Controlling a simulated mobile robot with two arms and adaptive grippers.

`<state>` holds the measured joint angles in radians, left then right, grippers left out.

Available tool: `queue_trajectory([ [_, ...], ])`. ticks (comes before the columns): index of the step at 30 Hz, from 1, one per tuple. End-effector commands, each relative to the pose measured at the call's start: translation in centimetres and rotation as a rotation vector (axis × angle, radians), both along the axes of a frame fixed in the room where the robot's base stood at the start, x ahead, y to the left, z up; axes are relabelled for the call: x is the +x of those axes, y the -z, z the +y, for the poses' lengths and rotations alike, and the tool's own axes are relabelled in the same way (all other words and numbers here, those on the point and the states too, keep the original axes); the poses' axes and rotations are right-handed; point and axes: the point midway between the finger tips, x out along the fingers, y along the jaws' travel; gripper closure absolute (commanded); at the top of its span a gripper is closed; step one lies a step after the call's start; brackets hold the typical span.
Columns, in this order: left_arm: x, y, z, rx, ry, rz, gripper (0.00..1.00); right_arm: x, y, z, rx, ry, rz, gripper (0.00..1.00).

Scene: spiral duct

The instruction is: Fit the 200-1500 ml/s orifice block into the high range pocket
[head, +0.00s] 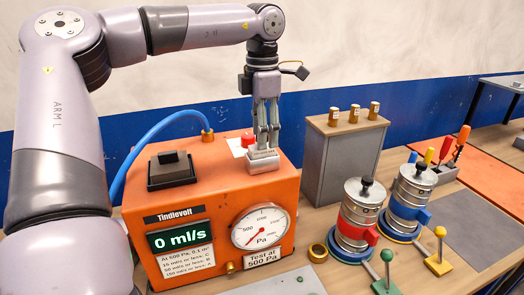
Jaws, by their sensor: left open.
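The orange tester (213,205) stands on the bench with a "0 ml/s" display and a Pa dial on its front. A small light-grey block (262,163) with unreadable lettering is at the right of its top, probably the orifice block. My left gripper (267,144) points straight down with its fingertips right at the block's top; the jaws are open. Whether the fingers touch the block is too small to tell. The pocket is not clearly visible; I cannot tell whether the block sits in one. My right gripper is not in view.
A blue hose (150,140) arches to a brass fitting on the tester. A black square part (172,169) sits at the top left. A grey cabinet (341,160) stands behind right. Two metal cylinders with red (355,220) and blue (408,203) clamps stand at right.

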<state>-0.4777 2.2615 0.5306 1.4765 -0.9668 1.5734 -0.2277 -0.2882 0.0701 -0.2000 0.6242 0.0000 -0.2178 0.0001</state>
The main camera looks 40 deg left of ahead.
Motion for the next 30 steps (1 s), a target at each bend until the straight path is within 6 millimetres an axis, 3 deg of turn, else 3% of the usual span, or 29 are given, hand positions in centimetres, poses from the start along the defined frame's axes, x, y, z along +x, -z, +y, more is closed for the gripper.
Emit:
queue_trajectory([
  [1, -0.1, 0.5, 0.0, -0.004, 0.001, 0.005, 0.52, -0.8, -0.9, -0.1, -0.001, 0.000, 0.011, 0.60],
  [6, 0.0, 2.7, 0.0, -0.001, 0.000, 0.002, 0.52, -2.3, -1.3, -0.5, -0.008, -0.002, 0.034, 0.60],
  [14, 0.0, 3.1, 0.1, 0.000, -0.001, 0.000, 0.52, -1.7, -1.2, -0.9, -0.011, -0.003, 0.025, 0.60],
  [30, 0.0, 3.1, 0.1, 0.000, -0.001, 0.000, 0.87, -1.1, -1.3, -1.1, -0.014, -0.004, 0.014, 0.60],
])
